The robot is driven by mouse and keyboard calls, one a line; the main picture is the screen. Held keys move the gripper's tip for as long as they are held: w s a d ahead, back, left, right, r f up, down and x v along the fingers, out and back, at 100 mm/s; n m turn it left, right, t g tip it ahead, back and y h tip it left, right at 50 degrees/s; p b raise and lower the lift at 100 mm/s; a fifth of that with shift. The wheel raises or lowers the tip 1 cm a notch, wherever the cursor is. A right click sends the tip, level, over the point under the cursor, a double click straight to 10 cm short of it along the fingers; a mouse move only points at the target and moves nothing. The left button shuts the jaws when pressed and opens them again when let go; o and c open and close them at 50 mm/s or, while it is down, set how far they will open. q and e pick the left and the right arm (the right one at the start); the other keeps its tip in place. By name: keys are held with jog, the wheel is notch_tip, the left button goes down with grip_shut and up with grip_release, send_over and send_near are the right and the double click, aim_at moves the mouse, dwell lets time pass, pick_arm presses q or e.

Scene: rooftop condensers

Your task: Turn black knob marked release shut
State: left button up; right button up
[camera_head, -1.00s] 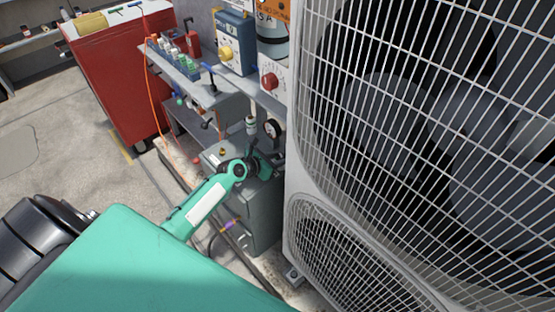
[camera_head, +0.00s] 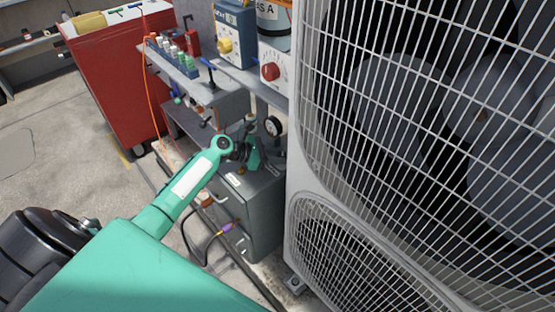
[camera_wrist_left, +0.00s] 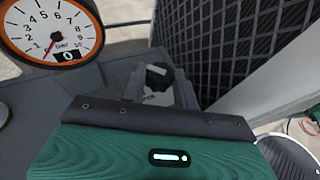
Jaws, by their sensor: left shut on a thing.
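In the left wrist view a black knob (camera_wrist_left: 158,74) stands on the grey cabinet top, between the grey fingers of my left gripper (camera_wrist_left: 158,88). The gripper looks shut on it. A few letters show just below the knob, but I cannot read a whole word. The gripper's green body with its dark edge fills the lower part of that view. In the head view my left gripper (camera_head: 253,152) is over the grey cabinet (camera_head: 262,205), beside the condenser, and hides the knob there. My right gripper is not in view.
A dial gauge (camera_wrist_left: 52,30) stands close to the left gripper in the wrist view. The big fan condenser (camera_head: 305,165) closes off the right. A shelf with a red knob (camera_head: 270,72) and a yellow knob (camera_head: 225,45) is behind. A red cabinet (camera_head: 120,85) stands back left.

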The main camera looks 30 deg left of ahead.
pick_arm(q)
jog(key=m+g, duration=0.1)
jog(key=m+g+h+b, duration=0.1)
jog(key=m+g+h, duration=0.1)
jog(key=shift+w+a, duration=0.2)
jog(key=shift+w, duration=0.05)
jog(key=shift+w+m+g+h+b, duration=0.15)
jog(key=shift+m+g+h+b, duration=0.5)
jog(key=shift+m+g, duration=1.1)
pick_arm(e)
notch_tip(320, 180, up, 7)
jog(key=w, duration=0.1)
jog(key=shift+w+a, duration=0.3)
pick_arm(q)
jog(key=shift+f, duration=0.1)
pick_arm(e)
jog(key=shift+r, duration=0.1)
pick_arm(q)
jog(key=o, duration=1)
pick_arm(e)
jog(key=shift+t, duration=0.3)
pick_arm(q)
jog(key=v, duration=1.2)
jog(key=shift+a, duration=0.3)
jog(key=shift+a+r, duration=0.45)
jog(key=shift+a, duration=0.1)
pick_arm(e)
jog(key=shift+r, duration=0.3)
